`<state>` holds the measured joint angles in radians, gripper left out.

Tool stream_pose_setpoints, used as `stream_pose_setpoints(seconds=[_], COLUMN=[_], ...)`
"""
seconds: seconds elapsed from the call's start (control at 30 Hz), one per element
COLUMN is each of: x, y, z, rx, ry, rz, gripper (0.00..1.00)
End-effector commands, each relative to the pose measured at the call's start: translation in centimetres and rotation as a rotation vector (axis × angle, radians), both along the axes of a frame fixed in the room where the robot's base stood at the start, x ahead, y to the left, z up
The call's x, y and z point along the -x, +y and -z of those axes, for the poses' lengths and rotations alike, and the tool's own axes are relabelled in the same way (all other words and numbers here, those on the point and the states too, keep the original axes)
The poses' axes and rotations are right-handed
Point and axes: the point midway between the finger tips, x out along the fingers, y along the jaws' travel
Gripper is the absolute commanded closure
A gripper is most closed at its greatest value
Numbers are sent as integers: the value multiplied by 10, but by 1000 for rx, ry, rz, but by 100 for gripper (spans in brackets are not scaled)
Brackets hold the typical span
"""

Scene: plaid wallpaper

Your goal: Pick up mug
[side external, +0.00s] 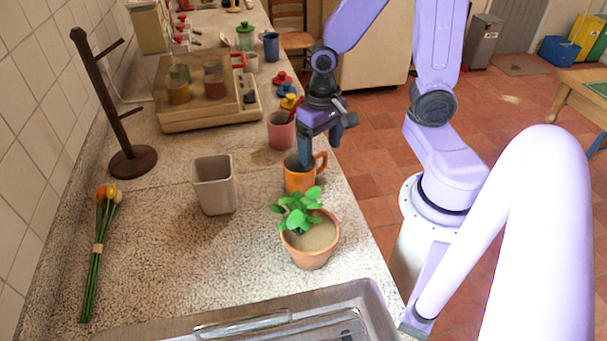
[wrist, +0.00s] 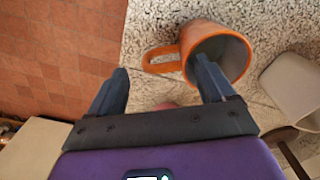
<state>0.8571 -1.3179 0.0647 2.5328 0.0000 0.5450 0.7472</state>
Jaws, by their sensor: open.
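An orange mug (side external: 297,180) stands upright on the speckled counter, behind the potted plant, with its handle toward the right. In the wrist view the mug (wrist: 187,45) shows its open mouth and its handle to the left. My gripper (side external: 319,154) is over the mug, pointing down. In the wrist view my gripper (wrist: 160,66) is open, its fingers apart with the handle between them. The right finger overlaps the mug's mouth and seems to reach inside; the left finger is outside, beyond the handle. Contact with the mug cannot be told.
A potted plant (side external: 310,240) stands close in front, a grey square cup (side external: 214,185) to the left, and a pink pot (side external: 281,131) behind. The counter's right edge is near.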

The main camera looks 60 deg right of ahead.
Motion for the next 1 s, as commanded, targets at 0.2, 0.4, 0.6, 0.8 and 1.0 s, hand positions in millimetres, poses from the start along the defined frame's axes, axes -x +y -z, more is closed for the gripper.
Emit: stream_pose_setpoints(seconds=[0.2, 0.4, 0.6, 0.8, 1.0], x=[1, 2, 1, 1, 1], y=[0, 0, 0, 1, 1], z=[11, 32, 48, 53, 53], rx=[1, 2, 1, 0, -1], ry=[2, 4, 2, 0, -1], rz=[-1, 1, 0, 0, 0], gripper=[18, 18, 18, 18, 24])
